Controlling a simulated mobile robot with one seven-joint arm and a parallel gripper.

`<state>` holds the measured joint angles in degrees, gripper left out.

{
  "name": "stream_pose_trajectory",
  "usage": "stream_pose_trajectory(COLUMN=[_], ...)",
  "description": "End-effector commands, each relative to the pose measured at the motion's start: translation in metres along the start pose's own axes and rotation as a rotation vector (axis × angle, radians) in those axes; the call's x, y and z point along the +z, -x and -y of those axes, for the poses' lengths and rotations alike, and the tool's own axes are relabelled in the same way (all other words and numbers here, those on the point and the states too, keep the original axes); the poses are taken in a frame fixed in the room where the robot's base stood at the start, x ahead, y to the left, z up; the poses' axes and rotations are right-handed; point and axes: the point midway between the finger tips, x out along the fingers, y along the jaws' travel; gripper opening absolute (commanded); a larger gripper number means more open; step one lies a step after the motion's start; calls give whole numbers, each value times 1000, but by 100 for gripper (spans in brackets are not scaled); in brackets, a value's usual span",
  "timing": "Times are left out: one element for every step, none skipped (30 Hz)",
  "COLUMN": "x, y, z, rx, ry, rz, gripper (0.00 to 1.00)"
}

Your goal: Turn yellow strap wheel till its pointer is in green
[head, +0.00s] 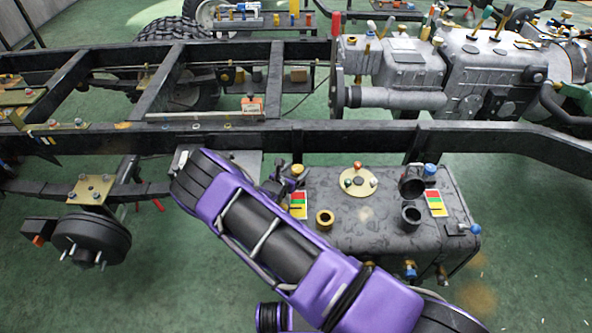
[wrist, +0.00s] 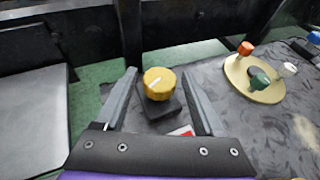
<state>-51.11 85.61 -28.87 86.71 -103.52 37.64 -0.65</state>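The yellow strap wheel (wrist: 159,84) is a ribbed knob on a dark square base, with a white line on its top. It also shows in the head view (head: 297,169) at the tank's left back corner. My gripper (wrist: 160,74) is open, with one finger on each side of the wheel; I cannot tell if either touches it. A card with red, green and yellow bands (head: 298,207) lies in front of the wheel. In the wrist view only a red and white bit of a card (wrist: 182,131) shows, the rest hidden by my gripper. No green band is visible there.
The dark tank (head: 370,233) also carries a cream disc (head: 358,182) with coloured knobs, a brass ring (head: 325,219), a black filler neck (head: 411,215), a blue knob (head: 430,169) and a second banded card (head: 436,203). A black chassis rail (head: 330,139) runs close behind.

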Motion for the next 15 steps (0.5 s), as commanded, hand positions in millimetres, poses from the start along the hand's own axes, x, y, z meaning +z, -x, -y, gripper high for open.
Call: stream_pose_trajectory(x=[0, 0, 0, 0, 0, 0, 0, 0, 0, 0, 0, 0, 0, 0, 0], y=[0, 0, 0, 0, 0, 0, 0, 0, 0, 0, 0, 0, 0, 0, 0], z=[0, 0, 0, 0, 0, 0, 0, 0, 0, 0, 0, 0, 0, 0, 0], rx=[0, 0, 0, 0, 0, 0, 0, 0, 0, 0, 0, 0, 0, -1, -3], ry=[0, 0, 0, 0, 0, 0, 0, 0, 0, 0, 0, 0, 0, -1, -2], rz=[0, 0, 0, 0, 0, 0, 0, 0, 0, 0, 0, 0, 0, 0, 0], gripper=[60, 54, 47, 42, 36, 29, 24, 18, 11, 6, 0, 0, 0, 0, 0])
